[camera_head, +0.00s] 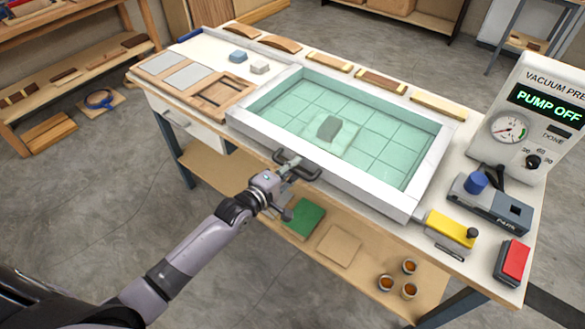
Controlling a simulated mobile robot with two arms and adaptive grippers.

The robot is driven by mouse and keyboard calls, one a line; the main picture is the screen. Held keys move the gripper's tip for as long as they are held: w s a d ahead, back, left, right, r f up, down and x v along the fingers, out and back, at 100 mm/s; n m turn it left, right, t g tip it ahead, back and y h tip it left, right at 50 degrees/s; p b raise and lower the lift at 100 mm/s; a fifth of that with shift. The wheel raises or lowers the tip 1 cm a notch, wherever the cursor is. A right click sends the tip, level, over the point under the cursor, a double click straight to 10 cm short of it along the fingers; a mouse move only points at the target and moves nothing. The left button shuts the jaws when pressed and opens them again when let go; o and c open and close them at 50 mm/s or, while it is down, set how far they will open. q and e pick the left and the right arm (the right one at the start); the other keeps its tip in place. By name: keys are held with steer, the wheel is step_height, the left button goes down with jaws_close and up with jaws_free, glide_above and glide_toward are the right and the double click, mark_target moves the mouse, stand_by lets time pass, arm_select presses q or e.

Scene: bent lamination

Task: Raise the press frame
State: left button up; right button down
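The press frame (418,205) is a white rectangular frame with a clear green gridded sheet (385,147) inside it. It lies flat on the table. A small grey block (329,127) shows under or on the sheet near its middle. A dark handle (308,174) sticks out from the frame's front side. My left gripper (289,167) is at this handle, its fingertips overlapping the handle's left part. Whether its fingers are closed around the handle is too small to tell. My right gripper is not in view.
A vacuum press control box (520,140) reading "PUMP OFF" stands at the right, with a blue-knobbed device (488,203), a yellow block (450,228) and a red block (514,260) in front. Wooden pieces (333,62) line the back edge. A lower shelf (213,171) runs below the front.

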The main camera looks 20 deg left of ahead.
arm_select(q)
jaws_close()
stand_by(0.5)
